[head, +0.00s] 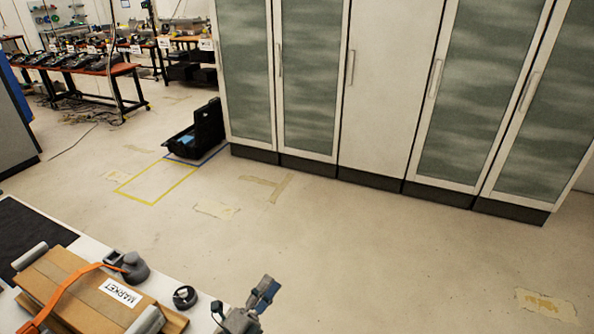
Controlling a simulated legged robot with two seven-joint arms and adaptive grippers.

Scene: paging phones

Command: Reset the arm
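My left gripper (243,299) shows at the bottom edge of the head view, just right of the white table's corner. Its grey and dark fingers stand apart with nothing seen between them. The arm behind it is cut off by the frame. My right gripper is not in view. A tan box-like object (85,289) lies on the table left of the gripper, with an orange strap across it and a label reading MARKET.
A dark grey knobbed item (134,267) and a small black round item (185,297) are near the box on the white table (206,312). Tall cabinets (385,90) line the back. An open black case (205,130) sits on the floor. Floor between is clear.

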